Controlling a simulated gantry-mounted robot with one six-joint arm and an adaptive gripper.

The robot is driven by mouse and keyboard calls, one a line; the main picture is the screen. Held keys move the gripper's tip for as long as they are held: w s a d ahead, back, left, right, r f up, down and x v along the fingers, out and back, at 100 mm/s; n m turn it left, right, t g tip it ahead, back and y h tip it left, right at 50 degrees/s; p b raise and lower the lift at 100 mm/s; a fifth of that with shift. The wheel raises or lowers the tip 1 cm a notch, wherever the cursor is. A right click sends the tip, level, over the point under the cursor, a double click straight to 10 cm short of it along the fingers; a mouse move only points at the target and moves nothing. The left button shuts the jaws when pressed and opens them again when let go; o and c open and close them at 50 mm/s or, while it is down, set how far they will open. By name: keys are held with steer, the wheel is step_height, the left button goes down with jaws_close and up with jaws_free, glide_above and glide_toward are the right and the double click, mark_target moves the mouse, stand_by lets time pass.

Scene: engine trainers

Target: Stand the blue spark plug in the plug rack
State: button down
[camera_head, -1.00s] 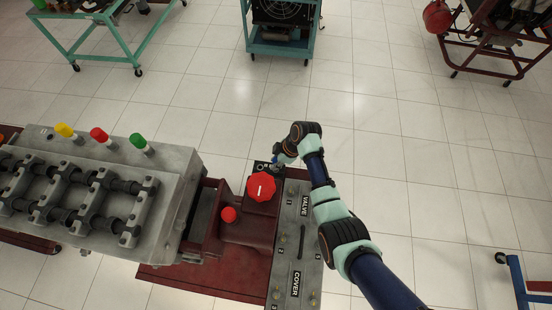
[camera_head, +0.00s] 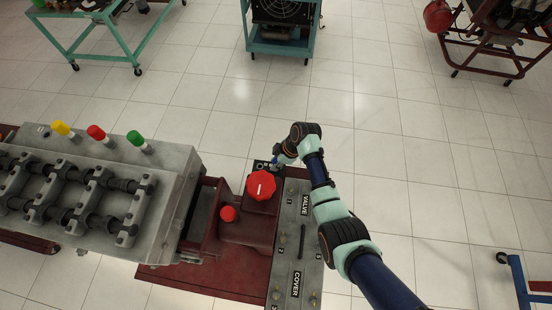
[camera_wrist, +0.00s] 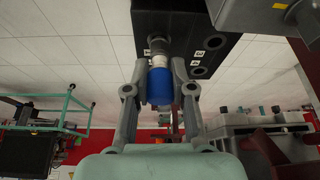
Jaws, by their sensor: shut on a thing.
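The blue spark plug (camera_wrist: 160,88) has a blue cap end and a grey and black body. My gripper (camera_wrist: 159,73) is shut on its blue part in the wrist view. The plug rack (camera_wrist: 198,28) is a black block with several round holes and small white labels. The plug's dark end meets the rack's face at a hole position; I cannot tell how deep it sits. In the head view the rack (camera_head: 262,166) is small, behind the red knob, with my gripper (camera_head: 277,163) over its right side, mostly covering the plug.
A large red knob (camera_head: 261,185) stands close in front of the rack. A grey panel (camera_head: 297,245) marked VALVE and COVER lies in front. The engine block (camera_head: 165,185) with yellow, red and green caps stands at left. Open floor lies behind and to the right.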

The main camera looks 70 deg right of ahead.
steer(key=shift+f, duration=0.2)
steer(key=c, duration=0.9)
jaws_free()
steer(key=v, duration=1.2)
